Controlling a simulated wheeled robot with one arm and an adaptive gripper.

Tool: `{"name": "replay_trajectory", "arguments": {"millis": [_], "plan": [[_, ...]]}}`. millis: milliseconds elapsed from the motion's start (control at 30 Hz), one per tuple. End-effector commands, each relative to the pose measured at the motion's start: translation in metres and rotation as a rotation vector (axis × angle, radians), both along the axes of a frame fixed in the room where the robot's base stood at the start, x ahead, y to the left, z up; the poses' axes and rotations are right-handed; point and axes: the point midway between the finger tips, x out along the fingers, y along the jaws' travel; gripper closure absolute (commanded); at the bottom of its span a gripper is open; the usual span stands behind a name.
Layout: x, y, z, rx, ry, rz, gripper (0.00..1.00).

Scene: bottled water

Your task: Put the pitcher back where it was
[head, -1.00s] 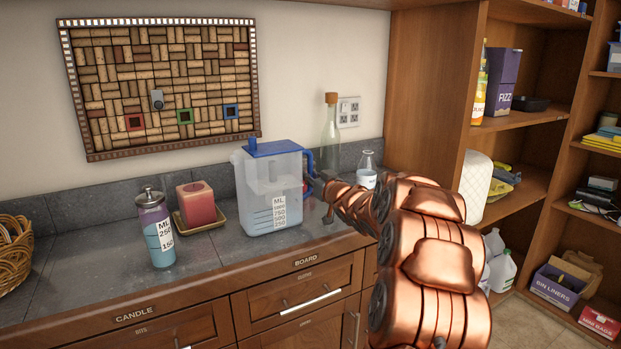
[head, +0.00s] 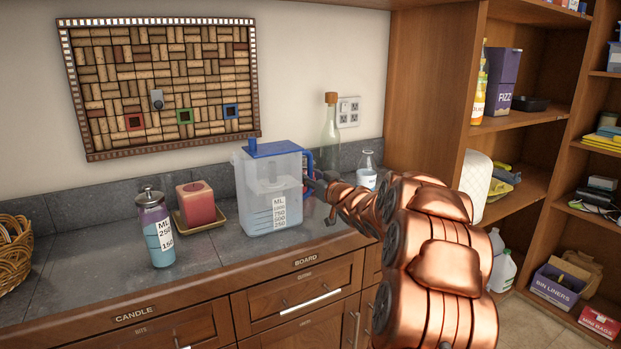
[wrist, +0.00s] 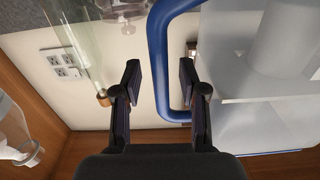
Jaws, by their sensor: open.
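The pitcher (head: 270,190) is clear plastic with a blue lid, a blue handle and a measuring label. It stands upright on the grey counter, above the drawer marked BOARD, with some liquid inside. My gripper (head: 312,183) is at its right side by the handle. In the wrist view my gripper (wrist: 160,80) is open, with one dark finger on each side of the blue handle (wrist: 158,60). Neither finger clearly touches the handle. The pitcher's body (wrist: 265,100) fills the right of that view.
A glass bottle with a cork (head: 330,130) and a small flask (head: 366,170) stand behind and right of the pitcher. A red candle (head: 196,203) on a tray and a labelled dispenser bottle (head: 156,230) stand left. Wooden shelves (head: 540,120) rise at the right.

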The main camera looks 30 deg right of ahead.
Motion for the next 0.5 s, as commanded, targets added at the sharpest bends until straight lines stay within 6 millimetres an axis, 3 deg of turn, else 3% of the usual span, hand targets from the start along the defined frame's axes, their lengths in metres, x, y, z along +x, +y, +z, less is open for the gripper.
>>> {"name": "replay_trajectory", "arguments": {"millis": [500], "plan": [[-0.079,0.006,0.002,-0.002,-0.003,-0.002,0.58]]}}
